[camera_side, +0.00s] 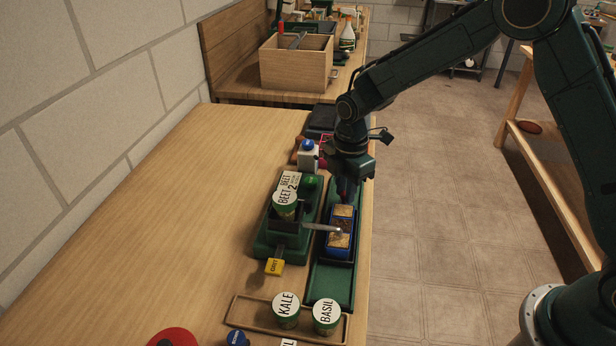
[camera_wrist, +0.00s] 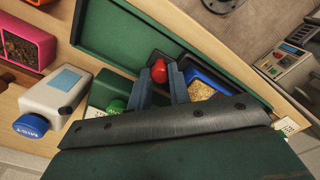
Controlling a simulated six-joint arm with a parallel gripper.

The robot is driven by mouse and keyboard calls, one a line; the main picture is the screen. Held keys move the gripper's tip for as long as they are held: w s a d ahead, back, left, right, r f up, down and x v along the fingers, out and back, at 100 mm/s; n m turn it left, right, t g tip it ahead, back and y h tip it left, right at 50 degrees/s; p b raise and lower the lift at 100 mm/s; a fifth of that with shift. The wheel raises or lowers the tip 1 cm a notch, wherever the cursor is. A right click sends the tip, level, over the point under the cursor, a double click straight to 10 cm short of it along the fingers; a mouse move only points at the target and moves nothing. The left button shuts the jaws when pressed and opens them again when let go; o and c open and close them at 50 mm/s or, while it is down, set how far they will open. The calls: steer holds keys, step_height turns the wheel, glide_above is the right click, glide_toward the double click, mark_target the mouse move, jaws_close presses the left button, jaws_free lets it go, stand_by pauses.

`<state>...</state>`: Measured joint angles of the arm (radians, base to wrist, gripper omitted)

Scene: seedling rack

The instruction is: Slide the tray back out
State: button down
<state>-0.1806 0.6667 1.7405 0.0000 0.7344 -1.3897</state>
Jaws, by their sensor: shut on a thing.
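The tray (camera_side: 338,262) is dark, on a green track (camera_side: 329,285) at the table's right edge in the side view. A blue-rimmed holder (camera_side: 331,240) with brown soil blocks sits in it; it also shows in the wrist view (camera_wrist: 208,78). My gripper (camera_side: 344,190) is at the far end of the tray. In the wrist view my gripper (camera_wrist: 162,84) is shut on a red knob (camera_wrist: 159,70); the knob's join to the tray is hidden. A green seeder (camera_side: 265,242) stands left of the track, and its pale metal spout (camera_side: 318,226) reaches over the soil blocks.
A white bottle with a blue cap (camera_side: 308,155) stands left of my gripper. KALE (camera_side: 286,309) and BASIL (camera_side: 326,312) jars stand in a wooden holder near the track's front end. A yellow tab (camera_side: 274,267) juts from the seeder. The table's left side is clear.

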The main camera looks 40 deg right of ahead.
steer(key=w+d, duration=0.6)
steer(key=shift+w+d, duration=0.3)
steer(key=shift+w, duration=0.05)
steer(key=c, duration=1.3)
jaws_free()
steer(key=shift+c, duration=0.2)
steer(key=shift+o, duration=0.3)
steer(key=shift+r, duration=0.15)
step_height(320, 180, up, 14)
steer(key=shift+f, duration=0.2)
